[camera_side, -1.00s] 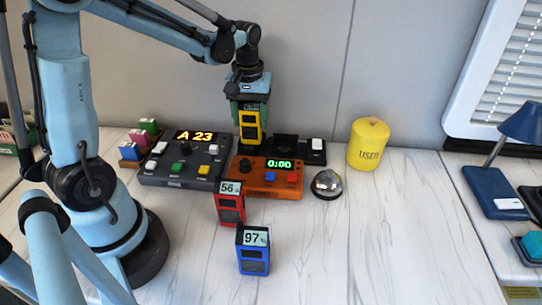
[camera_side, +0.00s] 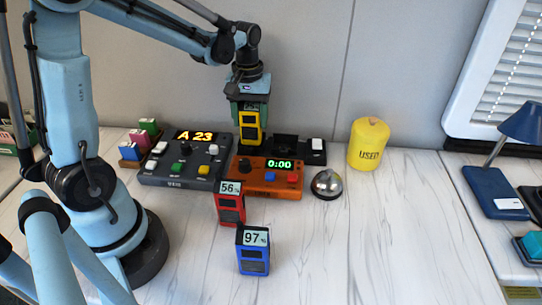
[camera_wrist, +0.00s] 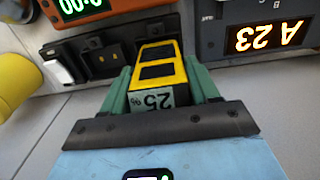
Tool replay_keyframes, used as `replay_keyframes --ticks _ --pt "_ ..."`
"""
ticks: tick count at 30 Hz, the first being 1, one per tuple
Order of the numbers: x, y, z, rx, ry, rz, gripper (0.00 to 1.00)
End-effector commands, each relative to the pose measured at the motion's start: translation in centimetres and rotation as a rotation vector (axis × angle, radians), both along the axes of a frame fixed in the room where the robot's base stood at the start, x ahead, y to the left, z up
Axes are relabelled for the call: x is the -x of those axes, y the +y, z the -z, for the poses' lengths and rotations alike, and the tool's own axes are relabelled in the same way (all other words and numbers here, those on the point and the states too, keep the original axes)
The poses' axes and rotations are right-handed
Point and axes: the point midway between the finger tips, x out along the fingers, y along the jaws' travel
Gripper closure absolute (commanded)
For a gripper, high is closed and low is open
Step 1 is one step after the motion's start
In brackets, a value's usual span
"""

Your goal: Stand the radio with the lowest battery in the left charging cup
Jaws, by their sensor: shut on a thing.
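The yellow radio (camera_side: 249,126) reads 25% in the wrist view (camera_wrist: 158,72). My gripper (camera_side: 249,108) is shut on its upper part and holds it upright at the left end of the black charging base (camera_wrist: 127,32). Its foot is hidden behind the consoles, so I cannot tell whether it rests in the left cup. The other charging cup (camera_wrist: 107,57) looks empty. The red radio (camera_side: 230,207) reads 56% and the blue radio (camera_side: 252,254) reads 97%; both stand on the table in front.
An orange timer console (camera_side: 268,178) showing 0:00 stands in front of the charging base. A grey console (camera_side: 180,172) showing A 23 is at the left. A bell (camera_side: 327,184) and a yellow USED canister (camera_side: 368,144) are at the right. The front right table is clear.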

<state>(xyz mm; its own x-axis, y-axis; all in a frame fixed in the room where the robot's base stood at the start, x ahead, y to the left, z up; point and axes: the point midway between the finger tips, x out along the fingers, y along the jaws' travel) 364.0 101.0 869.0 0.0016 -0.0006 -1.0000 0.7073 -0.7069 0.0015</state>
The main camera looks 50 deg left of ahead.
Motion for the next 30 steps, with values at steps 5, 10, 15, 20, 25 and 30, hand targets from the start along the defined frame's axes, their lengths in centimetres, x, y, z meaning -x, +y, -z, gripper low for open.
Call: replay_keyframes --ticks 5,10,15,20,25,30 --pt "-0.04 0.01 0.32 0.0 0.0 0.0 0.8" --pt "-0.04 0.01 0.63 0.0 0.0 0.0 0.8" --pt "-0.03 0.01 0.95 0.0 0.0 0.0 0.8" --pt "-0.02 0.01 1.06 0.0 0.0 0.0 0.3" --pt "-0.02 0.01 1.06 0.0 0.0 0.0 0.3" --pt "-0.03 0.01 0.85 0.0 0.0 0.0 0.3"
